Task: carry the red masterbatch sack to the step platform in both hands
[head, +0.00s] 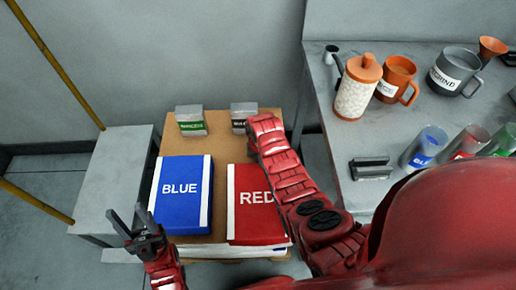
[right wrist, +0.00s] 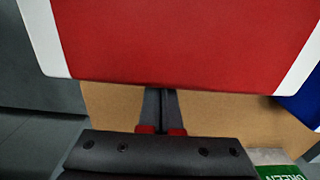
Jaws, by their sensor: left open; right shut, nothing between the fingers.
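The red sack (head: 248,205) with white side bands and the word RED lies flat on a brown board (head: 215,145). My right arm crosses over its right side in the head view. My right gripper (right wrist: 160,97) shows in the right wrist view, shut and empty, its tips at the edge of the red sack (right wrist: 190,45); I cannot tell whether they touch. In the head view it is hidden. My left gripper (head: 128,215) is open and empty, left of the blue sack's front corner. A grey step platform (head: 115,165) stands left of the board.
The blue sack (head: 180,190) lies left of the red one. Two small labelled boxes, one green (head: 191,121) and one dark (head: 241,113), stand at the back of the board. A grey table (head: 340,145) with mugs and jars stands right. The platform top looks clear.

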